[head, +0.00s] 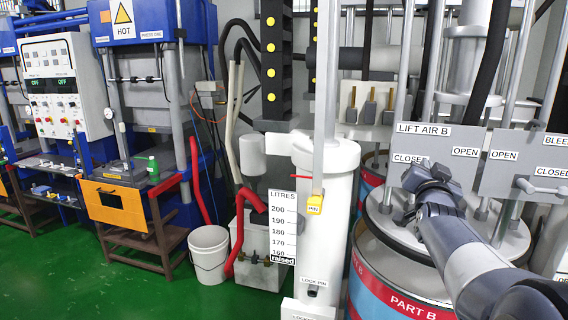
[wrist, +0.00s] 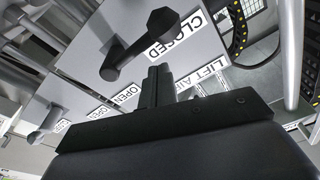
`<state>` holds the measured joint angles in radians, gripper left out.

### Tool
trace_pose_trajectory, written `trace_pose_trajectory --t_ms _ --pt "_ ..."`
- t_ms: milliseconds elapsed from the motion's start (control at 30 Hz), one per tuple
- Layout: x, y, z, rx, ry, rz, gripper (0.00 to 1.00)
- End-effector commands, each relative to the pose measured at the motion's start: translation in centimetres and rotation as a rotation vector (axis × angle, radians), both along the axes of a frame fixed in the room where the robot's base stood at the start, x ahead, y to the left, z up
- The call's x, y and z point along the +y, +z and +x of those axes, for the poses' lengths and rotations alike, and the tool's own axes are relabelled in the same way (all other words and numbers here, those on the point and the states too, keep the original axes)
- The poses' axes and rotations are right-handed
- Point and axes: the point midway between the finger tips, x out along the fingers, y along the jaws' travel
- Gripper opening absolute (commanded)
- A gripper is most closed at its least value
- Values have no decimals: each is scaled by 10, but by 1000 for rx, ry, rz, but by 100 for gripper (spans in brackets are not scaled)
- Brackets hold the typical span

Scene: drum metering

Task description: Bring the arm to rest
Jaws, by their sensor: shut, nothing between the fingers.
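My arm reaches in from the lower right of the head view. My gripper (head: 424,176) is in front of the LIFT AIR B panel (head: 465,138), below its CLOSED and OPEN labels. In the wrist view my gripper (wrist: 154,82) has its two dark fingers together, with nothing between them. A dark valve lever (wrist: 136,46) lies just beyond the fingertips, its knobbed end beside the CLOSED label (wrist: 174,37). I see a gap in the picture between fingers and lever, but cannot judge the depth.
The PART B drum (head: 398,290) stands below my arm. The bleed panel (head: 525,160) is close on the right. Green floor (head: 130,290) is open further left.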

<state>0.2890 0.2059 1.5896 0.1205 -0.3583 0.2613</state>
Motion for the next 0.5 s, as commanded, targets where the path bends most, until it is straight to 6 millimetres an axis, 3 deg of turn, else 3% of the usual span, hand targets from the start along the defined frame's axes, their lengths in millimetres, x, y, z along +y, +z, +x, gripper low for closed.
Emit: trace_pose_trajectory --t_ms 300,500 --pt "-17 34 3 -12 -2 26 0" --pt "-7 31 -25 -10 0 26 0"
